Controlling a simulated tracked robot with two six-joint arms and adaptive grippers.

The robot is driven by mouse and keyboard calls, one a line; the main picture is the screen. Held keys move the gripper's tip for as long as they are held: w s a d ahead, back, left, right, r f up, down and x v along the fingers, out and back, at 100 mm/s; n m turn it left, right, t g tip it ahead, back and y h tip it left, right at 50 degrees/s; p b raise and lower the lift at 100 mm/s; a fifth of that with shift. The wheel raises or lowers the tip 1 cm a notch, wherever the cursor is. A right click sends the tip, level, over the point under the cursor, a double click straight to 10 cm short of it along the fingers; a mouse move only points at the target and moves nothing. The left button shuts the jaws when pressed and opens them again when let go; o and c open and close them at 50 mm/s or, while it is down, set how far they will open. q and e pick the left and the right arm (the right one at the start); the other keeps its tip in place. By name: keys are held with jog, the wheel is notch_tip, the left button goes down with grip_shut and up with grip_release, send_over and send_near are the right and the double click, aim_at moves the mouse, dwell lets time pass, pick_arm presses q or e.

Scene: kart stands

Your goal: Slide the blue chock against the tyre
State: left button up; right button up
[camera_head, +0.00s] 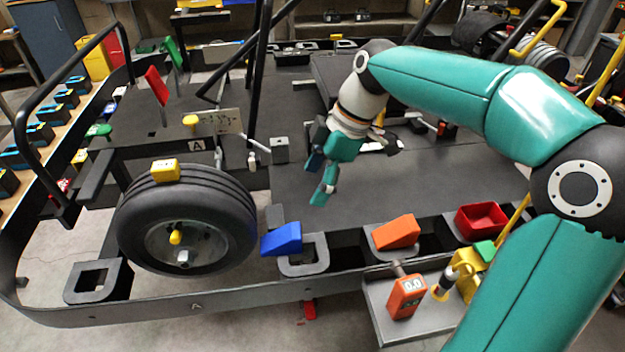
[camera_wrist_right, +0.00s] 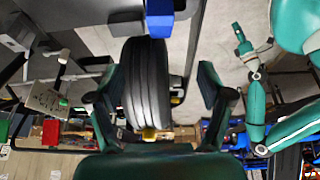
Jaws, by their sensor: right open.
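The blue chock (camera_head: 282,239) is a wedge at the right side of the black tyre (camera_head: 185,190), by the kart stand's front rail. It looks very close to the tyre; I cannot tell whether they touch. In the right wrist view the tyre (camera_wrist_right: 147,85) stands in the middle, with the chock (camera_wrist_right: 159,24) at its upper end. My right gripper (camera_head: 322,175) is open and empty, above the dark deck, up and to the right of the chock. Its spread fingers (camera_wrist_right: 157,92) frame the tyre in the wrist view.
A yellow block (camera_head: 165,170) sits on top of the tyre. An orange wedge (camera_head: 396,232) and a red bin (camera_head: 481,221) stand along the front rail to the right. A side tray (camera_head: 380,300) holds an orange meter (camera_head: 406,296). The deck's middle is mostly clear.

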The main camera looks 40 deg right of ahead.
aim_at(292, 230)
jog(key=x, duration=1.6)
jog(key=shift+f, duration=0.35)
jog(key=shift+c, duration=0.3)
jog(key=shift+s+f, duration=0.15)
jog(key=shift+s, duration=0.05)
jog(key=c, duration=1.2)
jog(key=o, duration=1.1)
jog(key=shift+a, duration=0.1)
jog(key=shift+o, duration=0.8)
jog(key=shift+w, duration=0.1)
